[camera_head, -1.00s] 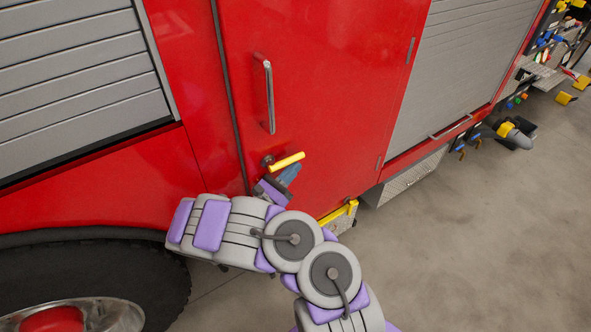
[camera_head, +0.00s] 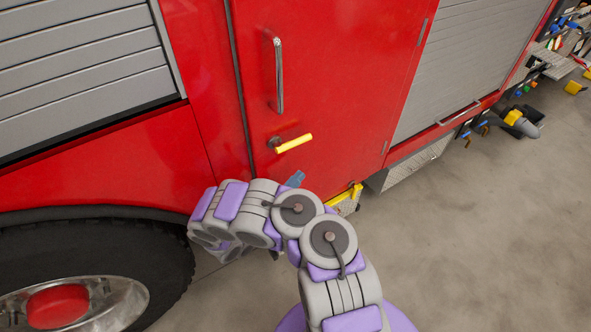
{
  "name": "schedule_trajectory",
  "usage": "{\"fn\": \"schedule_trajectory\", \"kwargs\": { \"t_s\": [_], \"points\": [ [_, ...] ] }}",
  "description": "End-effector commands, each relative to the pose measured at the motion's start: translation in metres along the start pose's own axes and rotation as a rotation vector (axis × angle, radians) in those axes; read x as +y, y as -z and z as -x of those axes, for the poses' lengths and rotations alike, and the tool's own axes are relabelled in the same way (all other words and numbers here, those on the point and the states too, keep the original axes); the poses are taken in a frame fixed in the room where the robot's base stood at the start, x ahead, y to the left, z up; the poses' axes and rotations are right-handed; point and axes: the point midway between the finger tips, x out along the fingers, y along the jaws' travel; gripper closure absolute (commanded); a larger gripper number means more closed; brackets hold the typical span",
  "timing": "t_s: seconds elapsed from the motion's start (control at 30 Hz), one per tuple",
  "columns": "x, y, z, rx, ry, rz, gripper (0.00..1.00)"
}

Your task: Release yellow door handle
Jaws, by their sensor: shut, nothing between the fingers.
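The yellow door handle (camera_head: 294,143) is a short lever on the red truck door (camera_head: 335,75). It points right and slightly up from its dark pivot, below the chrome grab bar (camera_head: 278,75). The door sits flush in its frame. My gripper (camera_head: 297,178) is below the yellow handle, clear of it, with a visible gap of red door between them in the picture. Only its blue-grey tip shows above my arm, which hides the rest. It is shut and empty.
A large black wheel (camera_head: 165,262) is at the lower left. A yellow-edged step (camera_head: 345,198) juts out below the door. Grey roller shutters flank the door. Open concrete floor (camera_head: 480,240) lies to the right.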

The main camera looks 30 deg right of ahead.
Motion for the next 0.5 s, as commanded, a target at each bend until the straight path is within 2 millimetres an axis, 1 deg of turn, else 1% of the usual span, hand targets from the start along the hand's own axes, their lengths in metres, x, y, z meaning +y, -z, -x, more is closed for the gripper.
{"fn": "schedule_trajectory", "kwargs": {
  "t_s": [0.03,0.2,0.4,0.5],
  "points": [
    [-0.002,0.008,0.002,0.005,0.001,0.005,1.00],
    [-0.004,0.025,0.008,0.010,0.002,0.001,1.00],
    [-0.004,0.033,0.017,0.003,0.001,0.001,1.00],
    [-0.004,0.034,0.019,0.001,0.000,0.001,1.00]
  ]
}}
